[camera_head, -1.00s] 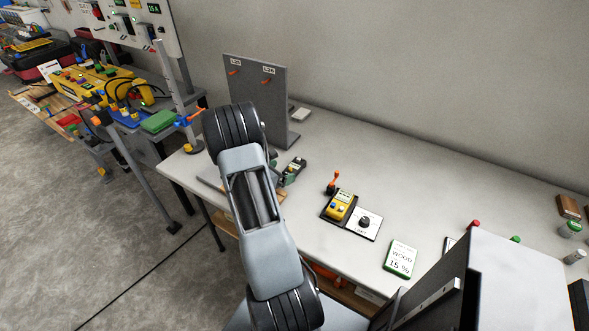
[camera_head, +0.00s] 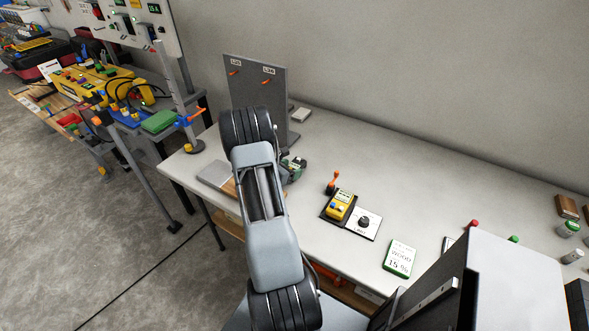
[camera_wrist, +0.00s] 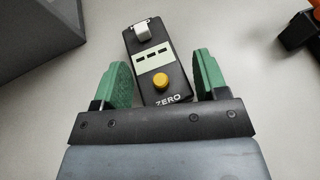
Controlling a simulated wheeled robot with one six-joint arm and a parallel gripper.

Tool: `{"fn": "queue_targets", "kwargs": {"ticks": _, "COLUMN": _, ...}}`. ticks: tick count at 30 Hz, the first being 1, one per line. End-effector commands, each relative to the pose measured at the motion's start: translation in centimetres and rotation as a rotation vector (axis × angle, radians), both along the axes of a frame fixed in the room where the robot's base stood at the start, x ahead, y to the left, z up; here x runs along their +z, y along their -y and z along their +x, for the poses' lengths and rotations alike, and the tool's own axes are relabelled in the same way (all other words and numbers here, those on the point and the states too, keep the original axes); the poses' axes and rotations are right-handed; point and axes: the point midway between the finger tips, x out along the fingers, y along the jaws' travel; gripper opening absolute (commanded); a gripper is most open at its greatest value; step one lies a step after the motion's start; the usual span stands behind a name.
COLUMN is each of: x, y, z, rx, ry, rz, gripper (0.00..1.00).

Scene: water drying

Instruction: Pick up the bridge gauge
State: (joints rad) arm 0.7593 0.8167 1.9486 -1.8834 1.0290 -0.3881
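A black handheld device, which I take to be the bridge gauge (camera_wrist: 157,66), lies on the pale bench top. It has a pale display strip, a yellow button above the word ZERO and a metal piece at its far end. In the wrist view my gripper (camera_wrist: 162,82) is open, its green pads on either side of the device's near part. Gaps show between the pads and the device. In the head view my arm hides most of my gripper (camera_head: 291,170), and the device is hard to separate from it there.
A grey upright panel with orange hooks (camera_head: 255,92) stands behind my gripper. To the right are a yellow meter (camera_head: 341,203), a dial plate (camera_head: 364,223), an orange-handled item (camera_head: 332,182) and a WOOD 15 % card (camera_head: 400,258). The bench behind them is clear.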

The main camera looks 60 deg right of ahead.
Motion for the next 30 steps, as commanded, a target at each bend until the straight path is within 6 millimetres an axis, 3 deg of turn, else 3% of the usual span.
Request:
{"fn": "queue_targets", "kwargs": {"ticks": 13, "x": 0.0, "y": 0.0, "z": 0.0, "rx": 0.0, "ry": 0.0, "rz": 0.0, "gripper": 0.23}}
{"fn": "queue_targets", "kwargs": {"ticks": 23, "x": 0.4, "y": 0.0, "z": 0.0, "rx": -0.001, "ry": 0.001, "rz": -0.002, "gripper": 0.23}}
{"fn": "queue_targets", "kwargs": {"ticks": 30, "x": 3.3, "y": 0.0, "z": 0.0, "rx": -0.001, "ry": 0.004, "rz": -0.005, "gripper": 0.23}}
